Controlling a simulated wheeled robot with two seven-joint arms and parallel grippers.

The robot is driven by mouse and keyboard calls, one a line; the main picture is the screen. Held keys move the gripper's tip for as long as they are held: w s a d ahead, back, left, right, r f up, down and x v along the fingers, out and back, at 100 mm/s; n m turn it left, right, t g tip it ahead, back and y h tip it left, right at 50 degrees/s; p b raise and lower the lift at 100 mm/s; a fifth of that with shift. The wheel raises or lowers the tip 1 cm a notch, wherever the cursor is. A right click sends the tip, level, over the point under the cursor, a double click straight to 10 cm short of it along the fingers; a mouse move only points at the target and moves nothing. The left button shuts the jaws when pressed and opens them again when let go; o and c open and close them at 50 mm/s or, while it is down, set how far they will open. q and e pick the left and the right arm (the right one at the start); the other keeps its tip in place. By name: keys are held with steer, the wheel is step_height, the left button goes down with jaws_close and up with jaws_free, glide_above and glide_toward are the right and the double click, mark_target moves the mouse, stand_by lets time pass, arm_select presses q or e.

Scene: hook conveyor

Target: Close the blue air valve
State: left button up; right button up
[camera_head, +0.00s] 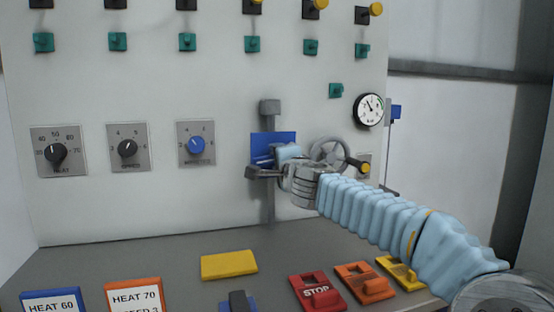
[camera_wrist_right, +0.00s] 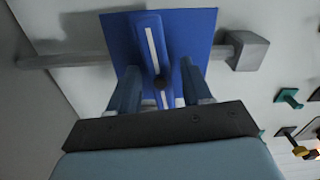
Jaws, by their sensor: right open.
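The blue air valve shows in the right wrist view as a blue plate (camera_wrist_right: 203,27) on a grey pipe (camera_wrist_right: 75,60), with a blue lever (camera_wrist_right: 150,45) carrying a white stripe. The lever lies nearly crosswise to the pipe. In the head view the blue plate (camera_head: 272,137) sits on the upright pipe (camera_head: 268,207), and my gripper hides much of the lever. My right gripper (camera_wrist_right: 160,82) is open, one finger on each side of the lever, with visible gaps. Its fingers also show at the valve in the head view (camera_head: 270,163). My left gripper is out of view.
A grey handwheel (camera_head: 328,150) and a round gauge (camera_head: 369,109) are close right of the valve. A blue-knobbed dial (camera_head: 196,144) is to its left. Below, the desk holds a yellow block (camera_head: 229,264), a red STOP switch (camera_head: 318,291) and an orange switch (camera_head: 367,283).

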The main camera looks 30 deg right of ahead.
steer(key=shift+w+d, duration=0.15)
steer(key=shift+w, duration=0.4)
steer(key=shift+c, duration=0.2)
jaws_close()
steer(key=shift+m+p, duration=0.3)
steer(key=shift+m, duration=0.6)
steer(key=shift+o, duration=0.2)
jaws_free()
